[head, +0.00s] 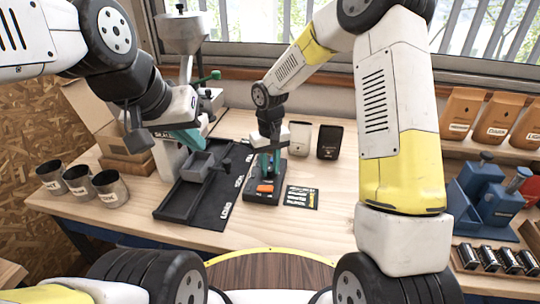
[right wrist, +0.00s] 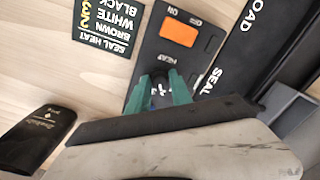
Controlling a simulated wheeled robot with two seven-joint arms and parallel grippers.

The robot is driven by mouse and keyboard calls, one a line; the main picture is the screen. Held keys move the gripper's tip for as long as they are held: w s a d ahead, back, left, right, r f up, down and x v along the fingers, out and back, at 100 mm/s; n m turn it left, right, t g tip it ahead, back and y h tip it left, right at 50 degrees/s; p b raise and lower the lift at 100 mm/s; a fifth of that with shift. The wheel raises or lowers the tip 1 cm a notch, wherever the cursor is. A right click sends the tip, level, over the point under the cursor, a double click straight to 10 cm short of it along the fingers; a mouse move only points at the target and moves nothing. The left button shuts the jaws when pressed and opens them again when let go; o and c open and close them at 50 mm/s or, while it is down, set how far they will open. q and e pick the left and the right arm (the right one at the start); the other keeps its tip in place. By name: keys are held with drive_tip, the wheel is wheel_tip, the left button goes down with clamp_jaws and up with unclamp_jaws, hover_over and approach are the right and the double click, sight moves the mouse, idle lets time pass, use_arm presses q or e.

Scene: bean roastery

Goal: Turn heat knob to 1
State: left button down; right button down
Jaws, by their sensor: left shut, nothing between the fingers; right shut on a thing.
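The dark heat knob (right wrist: 160,88) sits on the black control panel (right wrist: 150,58), beside the word HEAT. My right gripper (right wrist: 160,92) has its green fingers closed around the knob from both sides. A white mark shows on the knob top, but I cannot read its setting. In the head view my right gripper (head: 268,163) reaches down to the panel, hiding the knob. An orange switch (right wrist: 179,32) marked ON and OFF is on the same panel. My left gripper (head: 188,140) is shut and empty near the grey machine on the left.
A seal heat card (right wrist: 108,32) lists brown, white and black beside the panel. A black pouch (head: 329,142) and a white pouch (head: 300,138) stand behind it. A black tray (head: 180,203) and several metal cups (head: 79,181) are to the left.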

sight(270, 169)
drive_tip(key=n, duration=0.6)
drive_tip(key=shift+n, duration=0.4)
idle(0.3)
drive_tip(key=c, duration=1.2)
unclamp_jaws()
drive_tip(key=shift+o, duration=0.2)
drive_tip(key=shift+r, duration=0.1)
wheel_tip(270, 169, up, 7)
drive_tip(key=shift+f, duration=0.1)
drive_tip(key=shift+r, duration=0.45)
